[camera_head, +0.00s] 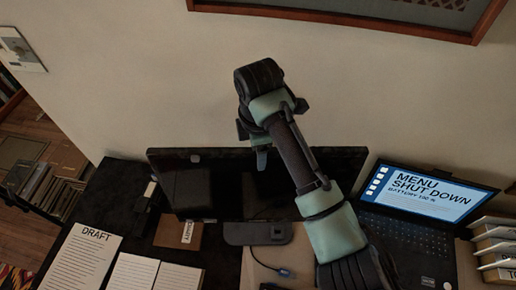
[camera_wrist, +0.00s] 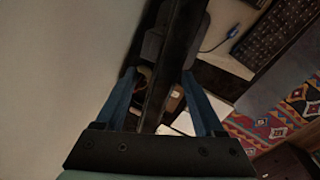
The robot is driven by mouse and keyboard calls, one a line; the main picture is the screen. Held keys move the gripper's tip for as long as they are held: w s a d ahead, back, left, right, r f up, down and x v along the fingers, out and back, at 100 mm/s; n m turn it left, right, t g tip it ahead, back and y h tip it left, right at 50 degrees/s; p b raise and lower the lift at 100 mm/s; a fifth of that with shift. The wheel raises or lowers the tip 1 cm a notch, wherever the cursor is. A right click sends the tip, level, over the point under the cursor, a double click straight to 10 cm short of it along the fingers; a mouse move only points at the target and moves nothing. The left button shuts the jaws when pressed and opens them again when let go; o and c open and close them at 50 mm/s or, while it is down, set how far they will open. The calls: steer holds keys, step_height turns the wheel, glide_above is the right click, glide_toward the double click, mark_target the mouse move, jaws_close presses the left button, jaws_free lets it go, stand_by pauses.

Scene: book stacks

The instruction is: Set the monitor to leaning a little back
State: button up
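The monitor (camera_head: 215,188) is a wide black screen on a dark stand foot (camera_head: 240,234), standing on the desk near the wall. How far it tilts is hard to tell from above. My gripper (camera_head: 261,158) comes down over the middle of its top edge. In the wrist view, the monitor's thin dark panel (camera_wrist: 174,55) runs between the two blue fingers of my gripper (camera_wrist: 158,76). The fingers are apart, one on each side of the panel. A gap shows on the left side; the right fingertip is close to the panel, and contact is unclear. My forearm hides part of the screen.
An open laptop (camera_head: 420,195) stands right of the monitor, with a stack of trays (camera_head: 495,245) beyond it. Papers (camera_head: 85,258) lie at the front left. A blue cable plug (camera_head: 285,272) lies before the stand. The wall (camera_head: 130,95) is close behind the monitor.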

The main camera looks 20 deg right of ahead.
steer(key=shift+r, duration=0.1)
steer(key=shift+s+a+r, duration=0.1)
steer(key=shift+s+r, duration=0.05)
steer(key=shift+r, duration=0.35)
step_height(320, 180, up, 12)
steer(key=s, duration=0.1)
steer(key=shift+s+a+f+p, duration=0.15)
steer(key=shift+s+a+p, duration=0.15)
steer(key=shift+p, duration=0.15)
